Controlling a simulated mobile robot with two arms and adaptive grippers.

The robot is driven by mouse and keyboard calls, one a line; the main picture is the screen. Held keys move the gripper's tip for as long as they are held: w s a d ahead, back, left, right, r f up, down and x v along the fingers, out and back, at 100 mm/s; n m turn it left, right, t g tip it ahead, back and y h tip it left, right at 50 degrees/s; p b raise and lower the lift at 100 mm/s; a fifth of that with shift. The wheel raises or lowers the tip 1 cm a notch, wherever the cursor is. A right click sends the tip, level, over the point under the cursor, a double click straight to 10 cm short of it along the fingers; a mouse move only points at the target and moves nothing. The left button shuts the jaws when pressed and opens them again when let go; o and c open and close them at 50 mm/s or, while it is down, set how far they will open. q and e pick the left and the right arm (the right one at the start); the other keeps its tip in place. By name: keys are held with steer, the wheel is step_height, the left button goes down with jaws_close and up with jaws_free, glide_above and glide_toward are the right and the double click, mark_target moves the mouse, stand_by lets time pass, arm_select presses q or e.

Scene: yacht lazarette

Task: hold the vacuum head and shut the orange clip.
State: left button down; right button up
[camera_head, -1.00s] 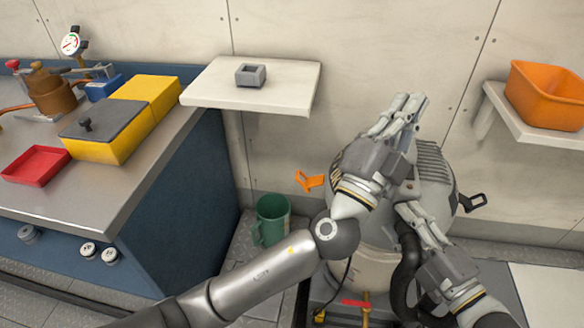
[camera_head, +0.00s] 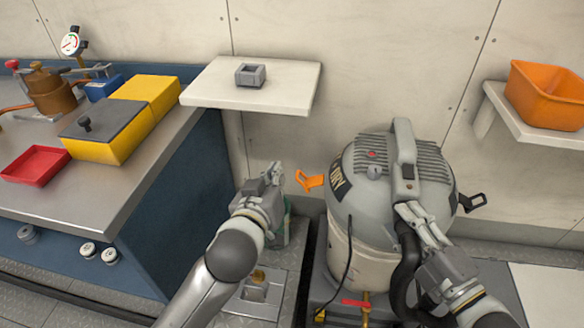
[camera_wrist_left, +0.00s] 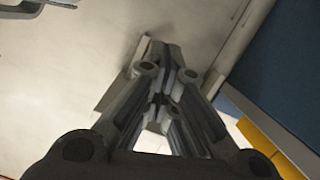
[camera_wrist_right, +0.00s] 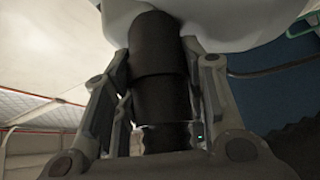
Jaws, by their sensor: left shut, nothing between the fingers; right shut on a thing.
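The vacuum head (camera_head: 365,165) is a grey ribbed dome with a top handle, seated on a pale drum (camera_head: 352,248). The orange clip (camera_head: 310,180) juts out from the head's left side, swung away from the drum. My left gripper (camera_head: 277,170) is shut and empty, just left of the clip with a small gap. Its closed fingers show in the left wrist view (camera_wrist_left: 165,60). My right gripper (camera_head: 405,210) is at the drum's front right, shut on the black hose (camera_head: 407,255). In the right wrist view the hose's thick black cuff (camera_wrist_right: 160,80) stands between its fingers.
A dark clip (camera_head: 473,202) sticks out on the vacuum's right. A green jug (camera_head: 287,225) stands partly hidden behind my left gripper. A white shelf (camera_head: 205,88) overhangs behind, and the counter (camera_head: 90,205) stands left. An orange bin (camera_head: 545,95) sits on the right shelf.

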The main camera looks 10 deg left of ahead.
arm_select(q)
glide_above(311, 179)
steer(key=s+a, duration=0.3)
steer(key=a, duration=0.2)
step_height(311, 179, down, 6)
steer(key=shift+w+d, duration=0.15)
steer(key=shift+d, duration=0.05)
